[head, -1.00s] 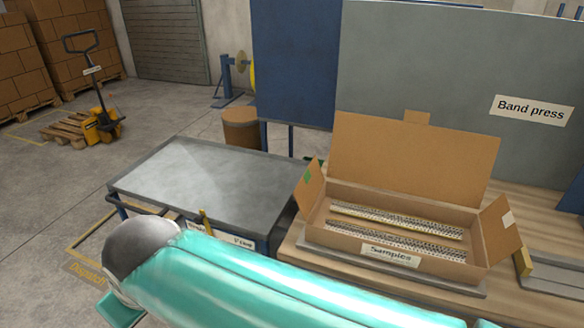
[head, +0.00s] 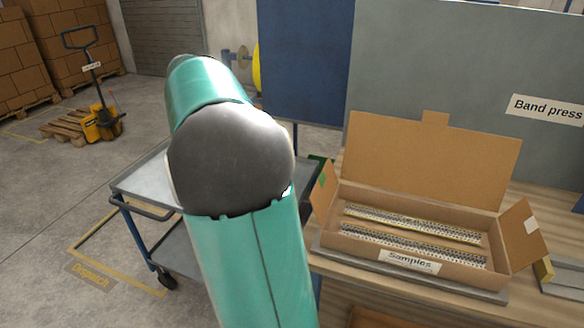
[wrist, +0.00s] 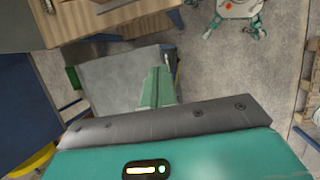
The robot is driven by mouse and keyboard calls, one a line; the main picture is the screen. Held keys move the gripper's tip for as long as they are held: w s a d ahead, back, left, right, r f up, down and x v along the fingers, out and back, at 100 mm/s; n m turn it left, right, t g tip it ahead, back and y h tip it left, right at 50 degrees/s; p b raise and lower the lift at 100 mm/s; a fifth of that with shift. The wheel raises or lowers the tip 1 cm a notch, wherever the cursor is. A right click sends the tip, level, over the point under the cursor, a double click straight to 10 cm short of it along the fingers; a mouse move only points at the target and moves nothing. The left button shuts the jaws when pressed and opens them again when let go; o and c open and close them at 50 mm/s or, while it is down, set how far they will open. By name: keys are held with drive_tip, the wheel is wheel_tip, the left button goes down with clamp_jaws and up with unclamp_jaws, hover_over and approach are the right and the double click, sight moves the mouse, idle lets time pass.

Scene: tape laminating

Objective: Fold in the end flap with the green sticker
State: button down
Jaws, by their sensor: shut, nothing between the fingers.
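The open cardboard box (head: 462,273) labelled "Samples" stands on the bench at the right of the head view. Its left end flap (head: 328,196) bears the green sticker (head: 321,181) and stands up, leaning outward. The right end flap (head: 517,238), with a white sticker, also leans outward. The large back flap (head: 430,165) stands raised. Two patterned strips (head: 412,222) lie inside. My gripper (wrist: 157,88) shows in the wrist view, shut and empty, above the grey cart top. It is apart from the box. In the head view my arm hides it.
The grey-topped cart (head: 150,177) stands left of the bench, partly behind my arm. The grey panel (head: 460,90) marked "Band press" rises behind the box. A pallet jack (head: 97,120) stands far left on open floor.

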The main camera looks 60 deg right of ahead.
drive_tip(key=s+d+f+g+y, duration=0.1)
drive_tip(key=s+d+f+g, duration=0.1)
drive_tip(key=d, duration=0.4)
drive_tip(key=s+d+f+g, duration=0.2)
drive_tip(key=d, duration=0.5)
approach(325, 189)
drive_tip(key=x, duration=0.4)
drive_tip(key=shift+w+d+f, duration=0.1)
drive_tip(key=shift+w+f, duration=0.05)
drive_tip(key=shift+w, duration=0.1)
drive_tip(key=shift+s+t, duration=0.1)
drive_tip(key=shift+t, duration=0.3)
drive_tip(key=shift+s+d+r, duration=0.1)
drive_tip(key=shift+s+r, duration=0.05)
drive_tip(key=shift+r, duration=0.05)
